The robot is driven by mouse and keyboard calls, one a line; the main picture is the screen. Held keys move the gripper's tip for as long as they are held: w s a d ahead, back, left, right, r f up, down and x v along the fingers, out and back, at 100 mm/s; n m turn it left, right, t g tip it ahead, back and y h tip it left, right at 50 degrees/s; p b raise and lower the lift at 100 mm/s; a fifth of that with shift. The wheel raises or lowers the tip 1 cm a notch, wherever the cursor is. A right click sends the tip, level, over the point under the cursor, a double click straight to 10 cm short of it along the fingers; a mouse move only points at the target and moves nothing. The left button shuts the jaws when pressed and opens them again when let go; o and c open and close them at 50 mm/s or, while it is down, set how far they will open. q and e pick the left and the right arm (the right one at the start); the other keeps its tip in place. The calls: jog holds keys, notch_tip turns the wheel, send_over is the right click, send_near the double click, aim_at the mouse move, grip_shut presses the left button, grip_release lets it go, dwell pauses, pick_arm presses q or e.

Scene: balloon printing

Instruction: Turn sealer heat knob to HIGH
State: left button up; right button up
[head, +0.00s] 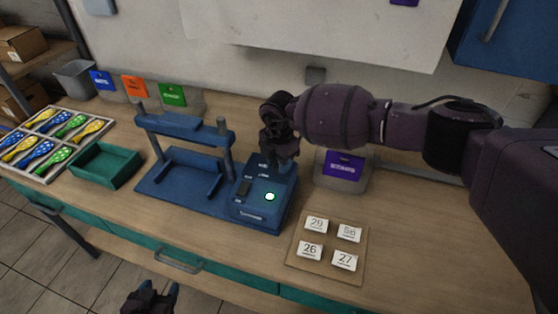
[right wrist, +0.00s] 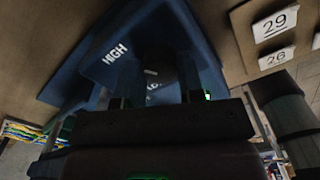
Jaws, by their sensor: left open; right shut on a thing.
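The blue sealer (head: 262,212) stands on the table in the middle of the head view. Its control box has a dark switch and a lit green light (head: 270,197). My right gripper (head: 272,165) reaches down onto the back of the box and is shut on the heat knob, which its fingers hide. In the right wrist view the gripper (right wrist: 155,92) is over the sealer's top (right wrist: 150,45), and the HIGH label (right wrist: 115,54) shows beside the left finger. The knob's pointing direction is hidden. My left gripper (head: 150,297) is open and empty at the bottom, off the table's front edge.
A board with number cards (head: 326,246) lies right of the sealer. A green tray (head: 106,165) and a tray of coloured balloons (head: 50,140) are at the left. A purple-labelled bin (head: 343,168) stands behind.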

jog(key=o, duration=0.9)
jog(key=shift+r+b, duration=0.55)
jog(key=shift+r, duration=4.9)
